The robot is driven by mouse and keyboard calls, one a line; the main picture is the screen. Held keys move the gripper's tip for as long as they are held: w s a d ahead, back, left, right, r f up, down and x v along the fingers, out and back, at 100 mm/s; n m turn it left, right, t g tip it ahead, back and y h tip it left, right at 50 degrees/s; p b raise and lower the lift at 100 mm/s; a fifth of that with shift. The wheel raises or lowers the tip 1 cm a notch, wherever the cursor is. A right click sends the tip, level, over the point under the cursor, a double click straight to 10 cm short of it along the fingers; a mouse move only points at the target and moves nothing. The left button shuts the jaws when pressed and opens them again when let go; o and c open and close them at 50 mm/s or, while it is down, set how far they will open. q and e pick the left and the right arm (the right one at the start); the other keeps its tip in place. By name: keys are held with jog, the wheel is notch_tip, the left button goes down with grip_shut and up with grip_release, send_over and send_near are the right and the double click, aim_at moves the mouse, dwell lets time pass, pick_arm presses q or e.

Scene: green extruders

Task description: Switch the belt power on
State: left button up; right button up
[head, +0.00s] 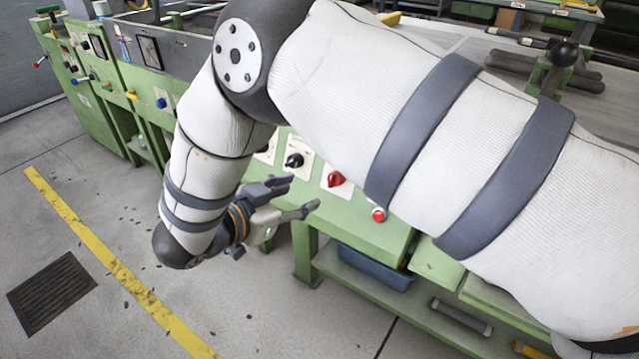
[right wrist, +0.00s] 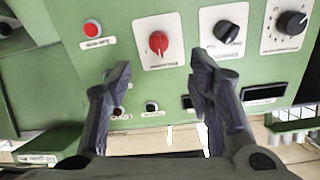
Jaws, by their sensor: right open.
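A green control panel (head: 360,209) carries a red rotary knob (head: 335,180) on a white plate, which may be the belt power switch; its label is too small to read. The red knob also shows in the right wrist view (right wrist: 158,43), just beyond and between my fingertips. My right gripper (head: 302,194) is open and empty in front of the panel, its fingers pointing towards the knobs. In the right wrist view my right gripper (right wrist: 160,68) has its two fingers well apart, without visible contact with the knob. My left gripper is not in view.
A black knob (head: 294,160) and a red button (head: 378,215) flank the red knob. A black dial (right wrist: 292,22) sits beyond the black knob. A blue bin (head: 375,268) is under the panel. My right arm covers much of the machine. The floor at left is clear.

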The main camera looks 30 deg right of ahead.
aim_at(329, 182)
jog(key=x, duration=1.1)
jog(key=shift+w+d, duration=0.1)
jog(key=shift+d, duration=0.35)
grip_shut()
